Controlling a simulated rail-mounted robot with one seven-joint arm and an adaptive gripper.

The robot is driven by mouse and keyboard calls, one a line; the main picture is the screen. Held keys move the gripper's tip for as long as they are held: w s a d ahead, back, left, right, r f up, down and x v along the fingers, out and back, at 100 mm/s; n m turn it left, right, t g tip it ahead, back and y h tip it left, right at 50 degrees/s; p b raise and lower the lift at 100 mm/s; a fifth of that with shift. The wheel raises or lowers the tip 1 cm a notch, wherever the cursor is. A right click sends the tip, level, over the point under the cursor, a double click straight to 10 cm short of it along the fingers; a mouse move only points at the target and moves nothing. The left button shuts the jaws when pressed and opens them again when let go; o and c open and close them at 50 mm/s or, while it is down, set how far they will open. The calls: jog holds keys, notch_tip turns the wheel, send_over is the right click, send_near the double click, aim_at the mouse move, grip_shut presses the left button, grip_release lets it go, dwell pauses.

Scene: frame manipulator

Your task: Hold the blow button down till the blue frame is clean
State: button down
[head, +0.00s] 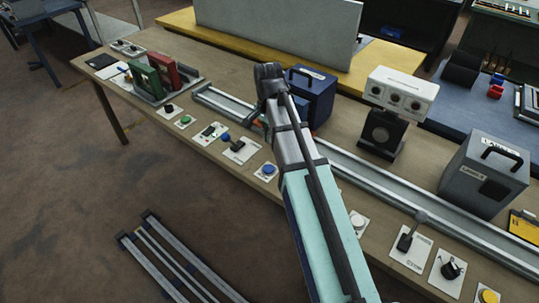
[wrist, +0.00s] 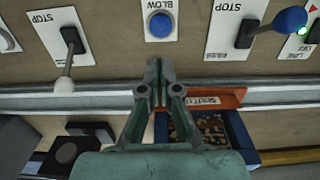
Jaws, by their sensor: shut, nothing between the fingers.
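The blow button (wrist: 160,25) is a round blue button on a white plate marked BLOW, at the top middle of the wrist view. It also shows in the head view (head: 268,170) along the bench's front edge. My gripper (wrist: 153,66) is shut and empty. Its fingertips appear just below the button plate in the wrist view, apart from the button; their height above the bench is hard to tell. The blue frame (wrist: 242,142), with brown and yellow specks inside, shows to the lower right of the fingers, partly covered by them. My arm hides the gripper in the head view.
A lever with a blue knob (wrist: 289,20) and one with a white knob (wrist: 63,84) flank the button. A metal rail (wrist: 50,104) runs along the bench, with an orange plate (wrist: 216,98) on it. A blue box (head: 312,98) stands behind the rail.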

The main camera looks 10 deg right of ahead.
aim_at(269, 170)
notch_tip(269, 170, down, 14)
jog(key=p, duration=0.3)
jog(key=shift+r, duration=0.1)
dwell(0.3)
jog(key=shift+f+b, duration=0.4)
jog(key=shift+f, duration=0.5)
jog(key=shift+s+f, duration=0.1)
jog(key=shift+s, duration=0.05)
jog(key=shift+s+f, duration=0.1)
jog(key=shift+s, duration=0.1)
dwell(2.0)
jog(key=shift+w+r+p, duration=0.1)
jog(key=shift+r+p, duration=0.4)
jog(key=shift+r, duration=0.15)
notch_tip(269, 170, up, 14)
jog(key=shift+w+f+b, duration=0.2)
jog(key=shift+b, duration=0.1)
